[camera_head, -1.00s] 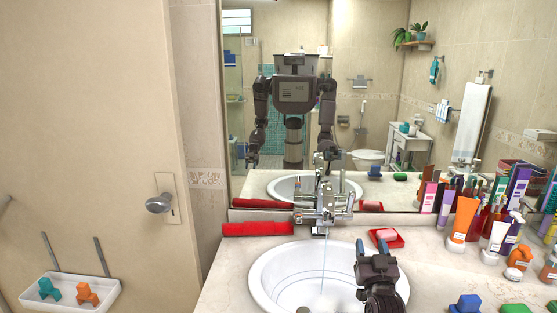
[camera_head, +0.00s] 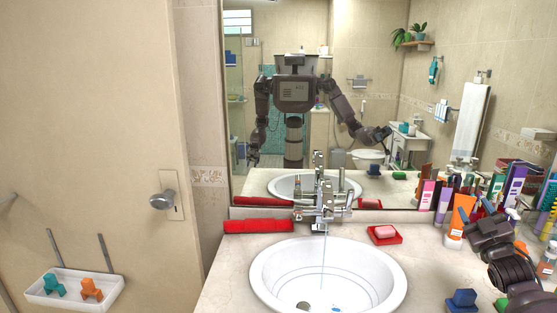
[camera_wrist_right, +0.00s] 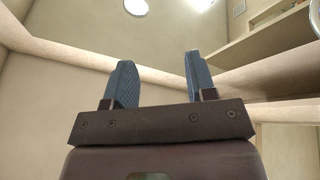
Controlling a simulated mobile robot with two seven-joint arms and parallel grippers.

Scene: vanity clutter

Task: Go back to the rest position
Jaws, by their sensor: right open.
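My right gripper (camera_head: 488,222) is in the head view at the right, raised over the counter in front of the bottles and tubes. It is open; in the right wrist view its two blue fingers (camera_wrist_right: 158,85) stand apart with nothing between them, against walls and ceiling. My left gripper is not directly in the head view; it appears only as a small reflection in the mirror (camera_head: 350,100), hanging low, too small to read.
The white sink (camera_head: 265,282) has water running from the faucet (camera_head: 322,205). A red soap dish (camera_head: 397,239), a red rolled towel (camera_head: 258,226) and a blue object (camera_head: 463,300) are on the counter (camera_head: 228,270). An orange tube (camera_head: 460,215) stands beside the right gripper.

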